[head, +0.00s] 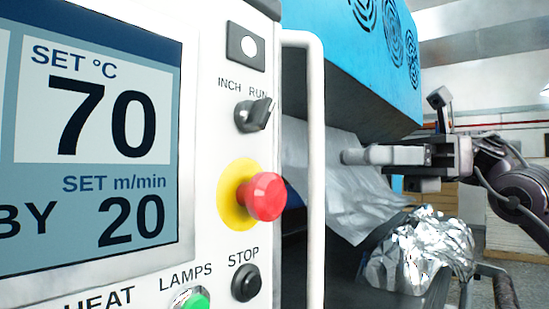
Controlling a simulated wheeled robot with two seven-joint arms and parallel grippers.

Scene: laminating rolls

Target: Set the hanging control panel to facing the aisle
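The hanging control panel (205,125) fills the left half of the head view, very close. Its white face shows at a slant, with a screen (92,150) reading 70 and 20, a red mushroom button (265,196) on a yellow base, a black INCH/RUN knob (254,115) and a STOP button (246,282). A white bar handle (315,170) runs vertically along its right edge. My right gripper (356,156) is to the right of the handle, apart from it in the picture, fingers pointing left. The fingers overlap from this side, so their opening is unclear. My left gripper is out of view.
A blue machine housing (350,50) hangs behind the panel. Below it a silvery film (345,195) slopes down to a crumpled foil heap (420,250) on a dark roll. A metal rail (495,272) stands at the lower right.

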